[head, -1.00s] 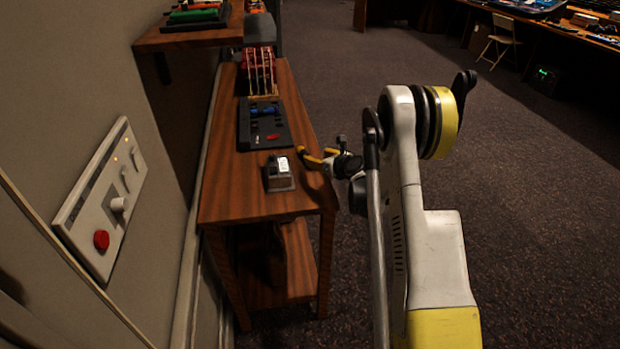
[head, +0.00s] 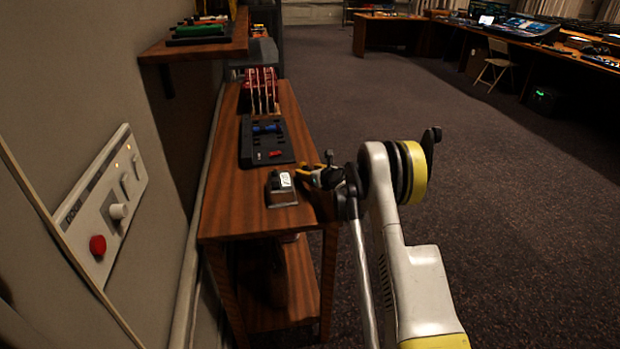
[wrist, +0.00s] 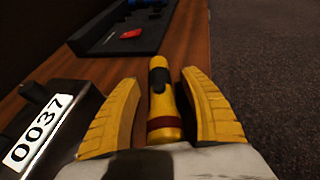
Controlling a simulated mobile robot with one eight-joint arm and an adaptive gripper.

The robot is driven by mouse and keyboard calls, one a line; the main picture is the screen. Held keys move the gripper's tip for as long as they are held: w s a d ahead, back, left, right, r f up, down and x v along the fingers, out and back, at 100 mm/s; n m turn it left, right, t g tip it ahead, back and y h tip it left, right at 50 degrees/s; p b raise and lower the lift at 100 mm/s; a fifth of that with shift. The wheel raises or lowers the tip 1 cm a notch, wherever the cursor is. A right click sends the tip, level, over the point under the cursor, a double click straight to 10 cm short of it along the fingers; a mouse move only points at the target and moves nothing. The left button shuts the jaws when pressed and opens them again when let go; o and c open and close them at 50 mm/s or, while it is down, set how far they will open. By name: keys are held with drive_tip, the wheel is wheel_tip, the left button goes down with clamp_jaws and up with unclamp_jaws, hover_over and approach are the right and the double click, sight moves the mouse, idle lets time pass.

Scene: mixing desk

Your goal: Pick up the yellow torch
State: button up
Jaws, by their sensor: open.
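The yellow torch (wrist: 160,104) shows in the wrist view, with a black switch patch and a dark red band near its lower end. It lies on the wooden table top (wrist: 187,45), near the table's right edge. My gripper (wrist: 160,82) is open, with one yellow finger on each side of the torch. There is a narrow gap at each side near the fingertips. The torch's near end is hidden by my gripper. In the head view my gripper (head: 313,174) is at the table's right edge, and I cannot make out the torch separately there.
A dark device with a white "0037" label (wrist: 39,132) stands close left of my gripper; it also shows in the head view (head: 281,190). Behind it lies a black tray (head: 248,153) with blue and red items, then a red rack (head: 261,90). Open carpet (head: 480,190) lies right.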

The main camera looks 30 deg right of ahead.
clamp_jaws()
drive_tip(key=shift+r, duration=0.2)
